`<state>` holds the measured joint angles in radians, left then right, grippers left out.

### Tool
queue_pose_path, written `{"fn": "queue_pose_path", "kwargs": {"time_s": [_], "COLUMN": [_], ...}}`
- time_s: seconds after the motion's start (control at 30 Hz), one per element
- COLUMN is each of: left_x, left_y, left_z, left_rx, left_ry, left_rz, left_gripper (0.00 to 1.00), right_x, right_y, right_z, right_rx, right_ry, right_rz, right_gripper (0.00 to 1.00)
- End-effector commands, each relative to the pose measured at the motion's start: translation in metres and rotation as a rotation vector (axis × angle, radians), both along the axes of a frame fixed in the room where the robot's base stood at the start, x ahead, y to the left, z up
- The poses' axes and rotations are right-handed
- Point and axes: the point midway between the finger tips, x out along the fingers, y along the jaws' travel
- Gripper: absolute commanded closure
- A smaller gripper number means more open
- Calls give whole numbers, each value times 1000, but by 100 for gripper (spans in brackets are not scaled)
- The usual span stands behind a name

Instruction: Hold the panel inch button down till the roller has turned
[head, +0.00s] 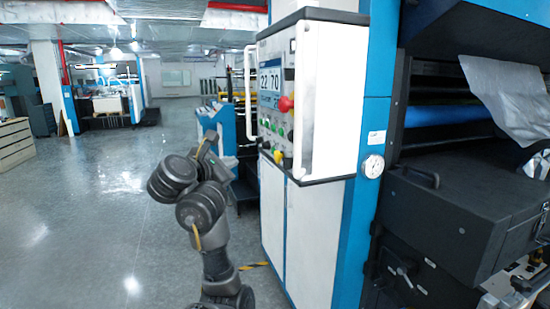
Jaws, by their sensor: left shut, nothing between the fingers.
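The control panel (334,95) is a white box on the machine's blue and white column, its face turned left and seen at a steep angle. Its face carries a lit display (270,82) reading 22 and 70, a red mushroom button (286,104), several small green buttons (280,132) and a yellow button (277,156). I cannot tell which is the inch button. My left gripper (211,137) is shut and empty, left of the panel and apart from it in the picture. A blue roller (432,115) shows inside the machine at right. My right gripper is not in view.
White grab handles (248,92) run along the panel's edges. A dark machine housing (465,210) and a silvery sheet (508,100) fill the right side. A drawer cabinet (14,145) stands far left. The grey floor (90,220) at left is clear.

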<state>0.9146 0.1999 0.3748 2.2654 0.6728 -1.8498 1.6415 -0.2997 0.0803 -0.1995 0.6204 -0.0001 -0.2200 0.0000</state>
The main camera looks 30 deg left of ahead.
Motion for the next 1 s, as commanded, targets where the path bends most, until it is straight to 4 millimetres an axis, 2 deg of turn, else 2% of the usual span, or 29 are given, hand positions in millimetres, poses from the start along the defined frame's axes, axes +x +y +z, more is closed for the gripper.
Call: {"fn": "queue_pose_path", "kwargs": {"time_s": [0.37, 0.77, 1.0], "left_x": [7, 49, 67], "left_y": [-4, -33, -46], "left_z": [-1, -2, 0], "left_rx": [5, 5, 4], "left_ry": [4, 5, 4], "left_rz": [-1, -1, -1], "left_gripper": [100, 100, 100], "right_x": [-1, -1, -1], "right_y": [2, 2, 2], "right_z": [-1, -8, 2], "right_rx": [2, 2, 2], "right_ry": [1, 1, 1], "right_rz": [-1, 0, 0], "right_gripper": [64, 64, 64]}}
